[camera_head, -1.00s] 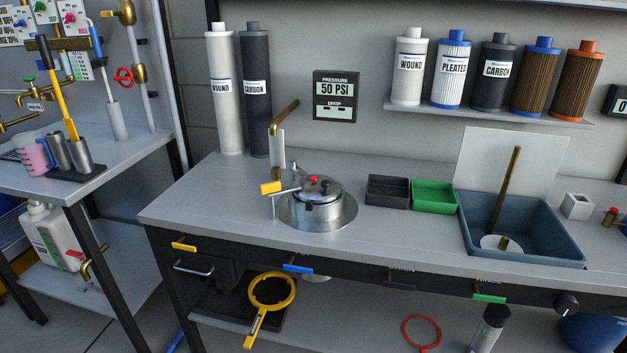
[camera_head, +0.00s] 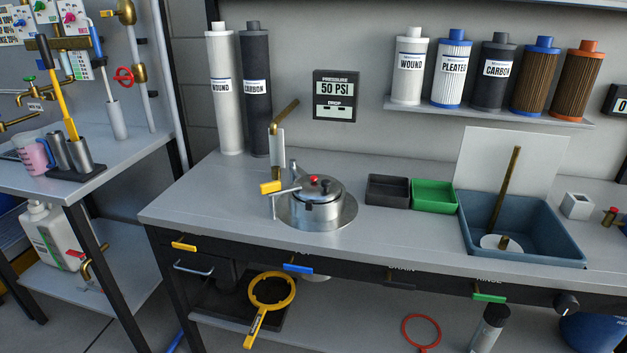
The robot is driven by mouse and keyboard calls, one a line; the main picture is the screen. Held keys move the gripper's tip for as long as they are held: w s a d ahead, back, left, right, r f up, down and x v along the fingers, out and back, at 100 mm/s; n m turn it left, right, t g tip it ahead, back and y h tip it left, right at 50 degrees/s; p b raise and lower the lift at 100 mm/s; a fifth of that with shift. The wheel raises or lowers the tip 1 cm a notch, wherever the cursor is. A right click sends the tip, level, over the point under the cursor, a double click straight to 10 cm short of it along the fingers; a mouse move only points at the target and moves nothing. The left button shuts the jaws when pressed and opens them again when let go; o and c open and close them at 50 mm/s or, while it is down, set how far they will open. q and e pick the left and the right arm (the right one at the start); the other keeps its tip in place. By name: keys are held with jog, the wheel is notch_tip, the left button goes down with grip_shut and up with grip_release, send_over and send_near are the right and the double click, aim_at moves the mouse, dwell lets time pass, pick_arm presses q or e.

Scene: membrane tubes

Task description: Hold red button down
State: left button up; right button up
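A small red button (camera_head: 313,179) sits on top of the round metal lid of a steel housing (camera_head: 317,206) set in the bench. A dark knob (camera_head: 326,185) is beside the button on the same lid. Nothing touches the button in this view. A yellow-handled lever (camera_head: 270,187) sticks out at the left of the housing. Neither of my grippers is in view.
A black tray (camera_head: 388,191) and a green tray (camera_head: 434,196) stand right of the housing, then a blue basin (camera_head: 530,243). A brass pipe (camera_head: 286,115) rises behind. A pressure display (camera_head: 336,95) reads 50 PSI. The bench (camera_head: 210,208) is clear at left.

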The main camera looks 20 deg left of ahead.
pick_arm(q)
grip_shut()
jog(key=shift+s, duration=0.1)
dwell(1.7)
